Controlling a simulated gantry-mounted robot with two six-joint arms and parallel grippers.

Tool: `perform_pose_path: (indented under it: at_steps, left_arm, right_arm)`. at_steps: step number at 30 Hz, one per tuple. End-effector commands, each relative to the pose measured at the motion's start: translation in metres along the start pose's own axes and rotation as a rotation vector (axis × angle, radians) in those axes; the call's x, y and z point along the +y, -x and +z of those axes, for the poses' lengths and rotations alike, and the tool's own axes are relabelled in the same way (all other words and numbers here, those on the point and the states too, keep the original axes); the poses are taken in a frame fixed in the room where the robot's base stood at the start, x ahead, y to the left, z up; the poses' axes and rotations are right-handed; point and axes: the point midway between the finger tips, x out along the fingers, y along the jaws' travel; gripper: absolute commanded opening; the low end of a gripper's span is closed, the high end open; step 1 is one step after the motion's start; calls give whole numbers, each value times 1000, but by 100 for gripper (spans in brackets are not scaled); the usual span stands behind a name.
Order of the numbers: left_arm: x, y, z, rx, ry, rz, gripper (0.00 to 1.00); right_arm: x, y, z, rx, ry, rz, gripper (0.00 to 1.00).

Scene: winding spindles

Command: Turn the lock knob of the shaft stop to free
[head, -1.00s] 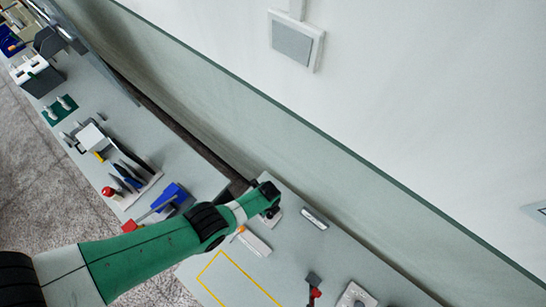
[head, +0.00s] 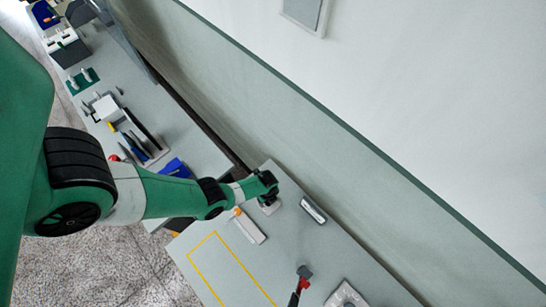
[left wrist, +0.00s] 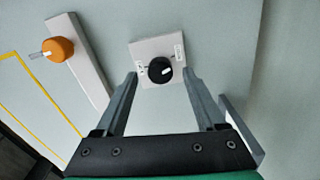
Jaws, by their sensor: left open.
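A black round knob (left wrist: 160,69) with a white pointer mark sits on a small white square plate (left wrist: 147,50) with printed labels too small to read. The pointer slants toward the plate's upper right label. My left gripper (left wrist: 159,76) is open, its fingertips on either side of the knob, with no clear contact. In the head view the left gripper (head: 268,188) is over the plate (head: 271,208), and hides the knob. An orange knob (left wrist: 58,49) with a clear pin stands on a pale bar (left wrist: 84,60) to the left; I cannot tell which knob belongs to the shaft stop.
The pale bar (head: 250,225) lies close beside the gripper, near a yellow outlined rectangle (head: 222,262). A dark-faced block (head: 313,209) is on the other side. A red and dark item (head: 301,282) lies further right. Tools and a blue item (head: 175,168) fill the left bench.

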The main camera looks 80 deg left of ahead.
Motion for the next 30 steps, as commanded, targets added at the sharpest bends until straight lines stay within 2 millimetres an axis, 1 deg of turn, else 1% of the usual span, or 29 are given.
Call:
perform_pose_path:
  at_steps: [1,3,6,14,15,20,21,26,30]
  left_arm:
    - [0,-13,0,0,1,0,72]
    - [0,-18,1,0,1,0,72]
    - [0,-20,1,0,2,0,72]
    - [0,-18,1,0,2,0,72]
    - [0,-18,1,0,2,0,65]
    - [0,-18,1,0,1,0,36]
    - [0,-18,1,0,1,0,29]
    - [0,-18,0,0,1,0,0]
    - [0,-18,0,0,2,0,0]
  right_arm:
    - [0,9,8,0,0,0,50]
    - [0,13,12,0,0,0,50]
    - [0,14,13,1,0,0,50]
    - [0,14,12,1,0,0,50]
    - [0,14,12,1,0,0,50]
    - [0,14,12,1,0,0,50]
    - [0,14,12,1,0,0,50]
    - [0,14,12,1,0,0,50]
    - [0,14,12,1,0,0,50]
